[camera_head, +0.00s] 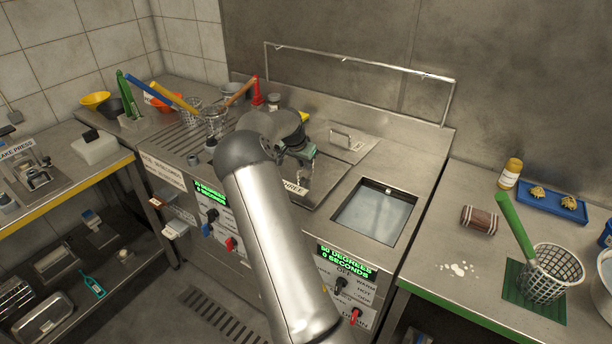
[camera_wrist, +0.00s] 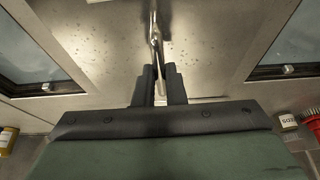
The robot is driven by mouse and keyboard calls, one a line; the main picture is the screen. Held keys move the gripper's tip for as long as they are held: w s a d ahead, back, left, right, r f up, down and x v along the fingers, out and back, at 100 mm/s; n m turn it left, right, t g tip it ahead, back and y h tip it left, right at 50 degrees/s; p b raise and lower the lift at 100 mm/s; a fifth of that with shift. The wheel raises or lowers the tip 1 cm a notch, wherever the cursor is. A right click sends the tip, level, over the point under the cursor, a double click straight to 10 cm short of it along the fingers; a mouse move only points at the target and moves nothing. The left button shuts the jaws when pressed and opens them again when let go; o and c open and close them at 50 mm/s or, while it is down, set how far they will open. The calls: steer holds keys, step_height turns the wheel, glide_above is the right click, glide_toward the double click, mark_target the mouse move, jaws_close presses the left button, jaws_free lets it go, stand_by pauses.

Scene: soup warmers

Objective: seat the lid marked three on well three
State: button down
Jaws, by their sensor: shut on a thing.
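My gripper (camera_head: 306,160) is over the middle of the soup warmer, partly hidden by my arm in the head view. In the wrist view its fingers (camera_wrist: 159,88) are shut on the upright metal handle (camera_wrist: 154,38) of a flat steel lid. The lid's wet, drop-speckled plate (camera_wrist: 118,42) spreads below the fingers. In the head view the lid's front edge carries a label (camera_head: 295,187) that reads THREE. I cannot tell whether the lid is raised or resting. An open well (camera_head: 375,213) with liquid in it is to the right of the lid; its number is not visible.
Another steel lid with a handle (camera_head: 341,137) lies behind. Wire baskets (camera_head: 215,122) with long handles stand at the left. The right counter holds a basket (camera_head: 552,274), a striped packet (camera_head: 479,220) and a blue tray (camera_head: 538,201). A rail (camera_head: 360,61) runs along the back.

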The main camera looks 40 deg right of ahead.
steer(key=shift+r+p, duration=0.75)
steer(key=shift+r, duration=1)
